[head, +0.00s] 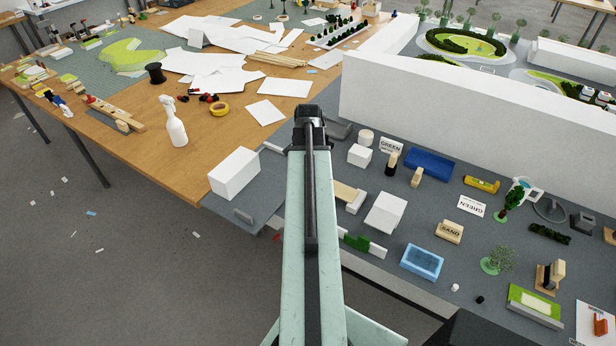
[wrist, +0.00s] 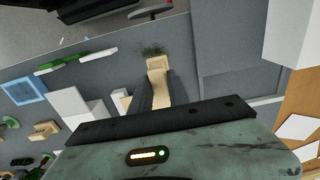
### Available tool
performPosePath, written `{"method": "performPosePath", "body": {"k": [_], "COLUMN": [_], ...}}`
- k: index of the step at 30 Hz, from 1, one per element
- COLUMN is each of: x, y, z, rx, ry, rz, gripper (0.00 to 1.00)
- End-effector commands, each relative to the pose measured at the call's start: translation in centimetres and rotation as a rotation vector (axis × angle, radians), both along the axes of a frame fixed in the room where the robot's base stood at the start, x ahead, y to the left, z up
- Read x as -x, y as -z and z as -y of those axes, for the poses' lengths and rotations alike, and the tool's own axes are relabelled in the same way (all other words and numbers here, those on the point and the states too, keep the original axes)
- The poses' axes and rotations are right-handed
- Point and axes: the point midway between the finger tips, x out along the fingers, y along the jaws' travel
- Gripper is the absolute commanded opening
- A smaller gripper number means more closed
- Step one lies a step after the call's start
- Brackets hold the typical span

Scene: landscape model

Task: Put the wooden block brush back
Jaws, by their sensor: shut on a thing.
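In the wrist view, my gripper (wrist: 155,88) is shut on the wooden block brush (wrist: 157,64). The pale wooden block shows between the dark fingers, and a dark green, bristly tuft shows at its far end. The brush is over the grey tabletop (wrist: 205,35). I cannot tell whether it touches the surface. In the head view, my arm reaches forward from the bottom middle, and its dark end hides the fingers and the brush.
White blocks (head: 385,212) and a pale wooden piece (head: 344,193) stand right of my arm. A white box (head: 234,174) stands to the left. A long white wall (head: 470,125) runs behind. A blue tray (head: 422,261) lies near the front edge.

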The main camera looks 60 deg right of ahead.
Motion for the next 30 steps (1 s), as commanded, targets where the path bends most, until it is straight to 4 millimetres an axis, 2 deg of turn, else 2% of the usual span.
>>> {"method": "performPosePath", "body": {"k": [1,30], "x": [0.0,0.1], "y": [0.9,8.7], "z": [0.0,0.0], "rx": [0.0,0.0], "ry": [0.0,0.001], "rz": [0.0,0.0], "gripper": [0.0,0.0]}}
